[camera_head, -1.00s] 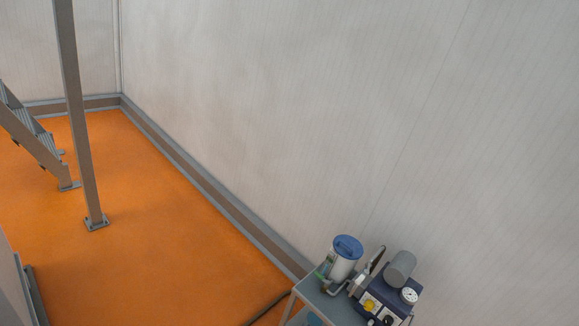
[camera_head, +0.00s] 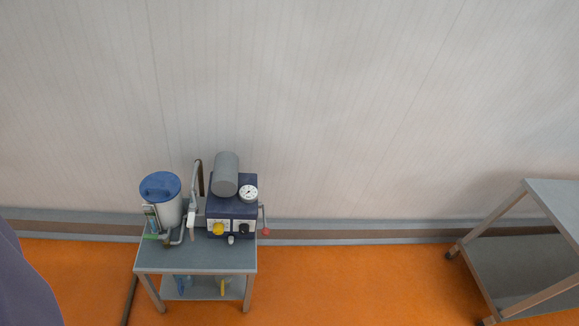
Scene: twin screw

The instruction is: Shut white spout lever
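A small grey table (camera_head: 200,259) stands against the wall, left of the picture's middle. On it is a dark blue pump unit (camera_head: 222,206) with a grey cylinder, a round gauge, a yellow knob and a black knob. A clear vessel with a blue lid (camera_head: 160,185) stands left of it. Between them is a small white part (camera_head: 191,218) on bent grey piping, which may be the white spout lever; its position is too small to tell. Another small white piece (camera_head: 231,239) sits at the unit's lower front. My gripper is not in view.
A red-tipped handle (camera_head: 265,230) sticks out at the unit's right. A wheeled grey cart (camera_head: 510,265) stands at the right edge. The orange floor (camera_head: 350,285) between table and cart is clear. The pale wall (camera_head: 330,110) rises close behind the table.

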